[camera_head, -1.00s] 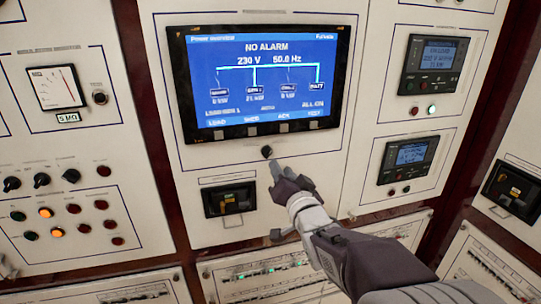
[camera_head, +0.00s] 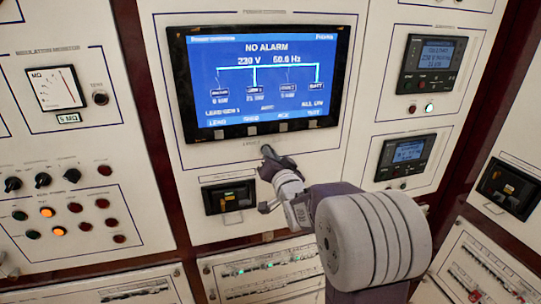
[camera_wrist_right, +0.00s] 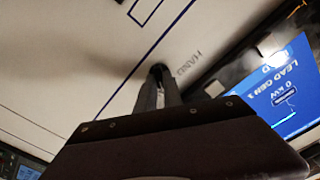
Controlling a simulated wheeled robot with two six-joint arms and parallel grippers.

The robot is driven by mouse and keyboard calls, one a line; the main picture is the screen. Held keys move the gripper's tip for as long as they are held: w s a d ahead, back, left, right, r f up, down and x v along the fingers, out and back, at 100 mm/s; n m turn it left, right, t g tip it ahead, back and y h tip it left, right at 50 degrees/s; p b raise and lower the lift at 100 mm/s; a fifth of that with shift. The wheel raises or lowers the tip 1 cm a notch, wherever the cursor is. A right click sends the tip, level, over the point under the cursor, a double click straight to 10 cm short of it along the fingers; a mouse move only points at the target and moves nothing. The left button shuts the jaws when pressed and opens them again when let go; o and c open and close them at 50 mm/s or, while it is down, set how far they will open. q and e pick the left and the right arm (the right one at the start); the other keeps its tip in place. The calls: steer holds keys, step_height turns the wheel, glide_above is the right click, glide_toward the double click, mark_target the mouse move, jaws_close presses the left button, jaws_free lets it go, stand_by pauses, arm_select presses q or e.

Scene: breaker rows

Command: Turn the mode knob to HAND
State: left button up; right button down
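The mode knob is a small dark knob just below the big blue screen. In the right wrist view the dark knob (camera_wrist_right: 158,69) shows at the fingertips, with the printed word HAND beside it. In the head view my right gripper (camera_head: 268,158) reaches up to the knob's place and covers most of it. Its two grey fingers, also in the right wrist view (camera_wrist_right: 159,82), lie close together on either side of the knob and appear shut on it. The knob's pointer direction is hidden. My left gripper is not in view.
The screen (camera_head: 262,80) reads NO ALARM and hangs close above my right gripper. A black breaker unit (camera_head: 229,197) sits below left of it. Small meters (camera_head: 405,155) are at the right. Other knobs (camera_head: 42,180) and lamps fill the left panel.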

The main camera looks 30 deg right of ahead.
steer(key=shift+a+n+b, duration=0.2)
steer(key=shift+n+b, duration=6.25)
steer(key=shift+n, duration=0.45)
steer(key=c, duration=1.5)
jaws_free()
steer(key=shift+s, duration=0.1)
